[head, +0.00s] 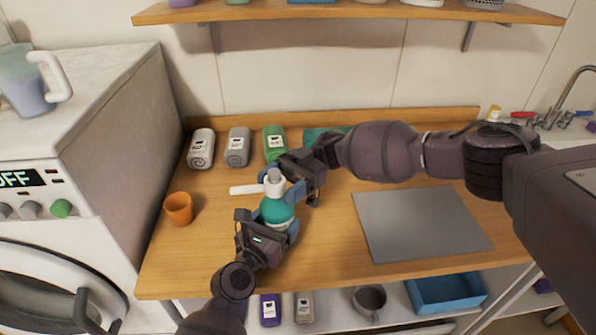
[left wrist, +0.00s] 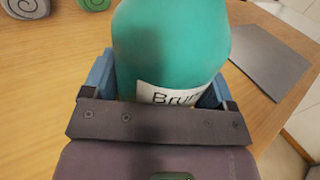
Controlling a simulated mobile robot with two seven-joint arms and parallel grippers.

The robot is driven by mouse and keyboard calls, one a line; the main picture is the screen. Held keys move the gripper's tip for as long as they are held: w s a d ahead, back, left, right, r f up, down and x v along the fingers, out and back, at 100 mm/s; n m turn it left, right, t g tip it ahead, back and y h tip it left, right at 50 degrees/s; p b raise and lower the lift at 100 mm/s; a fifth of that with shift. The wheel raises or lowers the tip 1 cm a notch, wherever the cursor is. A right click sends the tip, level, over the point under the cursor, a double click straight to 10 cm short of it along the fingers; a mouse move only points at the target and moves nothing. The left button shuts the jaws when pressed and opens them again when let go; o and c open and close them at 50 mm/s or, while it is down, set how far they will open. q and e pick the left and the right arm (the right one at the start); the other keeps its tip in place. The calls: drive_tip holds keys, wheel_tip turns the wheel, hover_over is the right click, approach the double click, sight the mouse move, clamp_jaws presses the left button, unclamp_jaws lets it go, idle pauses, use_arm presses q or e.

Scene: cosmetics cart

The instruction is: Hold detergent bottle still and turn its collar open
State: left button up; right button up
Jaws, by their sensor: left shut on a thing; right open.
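The detergent bottle (head: 277,212) is teal with a white collar and pump top (head: 274,184) whose spout points left. It stands upright on the wooden table. My left gripper (head: 272,228) is shut on the bottle's body from the near side. In the left wrist view, the teal bottle (left wrist: 172,45) with a white label fills the space between the blue fingers. My right gripper (head: 283,182) is open at the height of the collar, coming from the right. Its fingers are partly hidden, and I cannot tell whether they touch the collar.
An orange cup (head: 178,208) is at the left. A grey mat (head: 420,222) lies clear on the right. A washing machine (head: 80,150) borders the left, and a shelf (head: 340,12) hangs above.

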drive_tip(key=v, duration=1)
drive_tip(key=shift+w+d, duration=0.2)
use_arm(q)
drive_tip(key=o, duration=1.2)
drive_tip(key=shift+o, duration=0.2)
